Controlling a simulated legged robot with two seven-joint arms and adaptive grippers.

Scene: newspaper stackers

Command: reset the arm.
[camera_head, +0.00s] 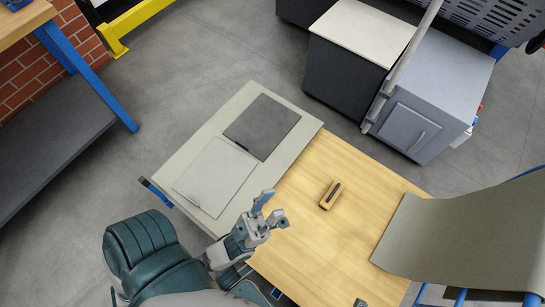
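My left arm comes in from the lower left. My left gripper (273,206) is over the left edge of the wooden tabletop (310,248), near the grey-green panel beside it. Its two fingers stand apart with nothing between them, and one finger shows a blue face. My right gripper does not show. A small brown block with a dark slot on top (332,195) lies on the wooden tabletop, to the right of my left gripper and apart from it.
On the grey-green panel (238,103) lie a dark grey flat sheet (262,127) and a light grey one (214,177). A curved grey-green sheet (470,240) is at the right. Grey cabinets (413,125) stand behind. A small dark item (360,303) is at the bottom edge.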

